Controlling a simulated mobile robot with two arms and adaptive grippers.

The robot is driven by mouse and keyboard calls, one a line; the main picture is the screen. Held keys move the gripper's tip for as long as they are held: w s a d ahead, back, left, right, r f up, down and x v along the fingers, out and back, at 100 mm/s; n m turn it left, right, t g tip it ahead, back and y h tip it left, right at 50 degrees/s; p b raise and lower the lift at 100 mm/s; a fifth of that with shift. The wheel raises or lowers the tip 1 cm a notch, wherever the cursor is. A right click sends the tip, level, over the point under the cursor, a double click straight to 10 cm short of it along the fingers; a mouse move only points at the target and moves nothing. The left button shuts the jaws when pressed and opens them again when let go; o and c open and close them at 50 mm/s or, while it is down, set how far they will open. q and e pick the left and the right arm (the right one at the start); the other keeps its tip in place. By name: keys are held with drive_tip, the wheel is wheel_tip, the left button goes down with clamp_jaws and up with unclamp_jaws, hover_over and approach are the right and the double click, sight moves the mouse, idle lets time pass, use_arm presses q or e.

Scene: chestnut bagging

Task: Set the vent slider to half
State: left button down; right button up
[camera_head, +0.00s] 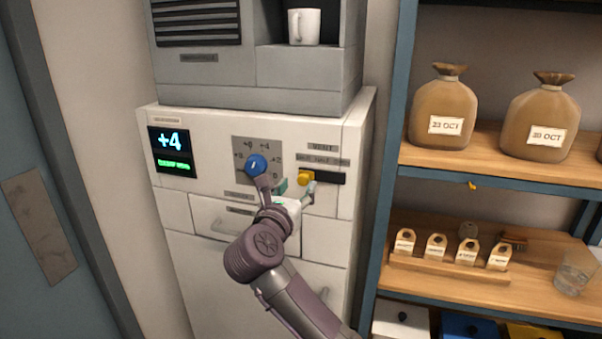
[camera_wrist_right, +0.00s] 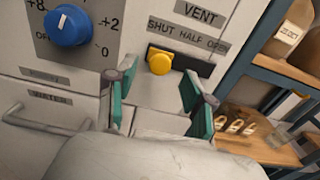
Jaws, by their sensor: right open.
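The vent slider is a yellow knob (camera_head: 305,177) in a dark horizontal slot on the white machine's front. It sits at the left end of the slot. In the wrist view the yellow knob (camera_wrist_right: 160,62) is at the left, below the label (camera_wrist_right: 188,34) reading SHUT HALF OPEN, under the word SHUT. My right gripper (camera_head: 296,191) is open just in front of and below the knob. In the wrist view its green-padded fingers (camera_wrist_right: 155,93) are spread to either side below the knob, with nothing between them. My left gripper is not in view.
A blue dial (camera_head: 257,164) sits left of the slider, near my right fingers. A display (camera_head: 173,152) reads +4. A drawer (camera_head: 215,215) is below. A white mug (camera_head: 304,27) is above.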

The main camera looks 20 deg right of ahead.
sight(302, 180)
drive_tip(key=shift+p+x, duration=0.45)
drive_tip(key=shift+x, duration=1.35)
clamp_jaws()
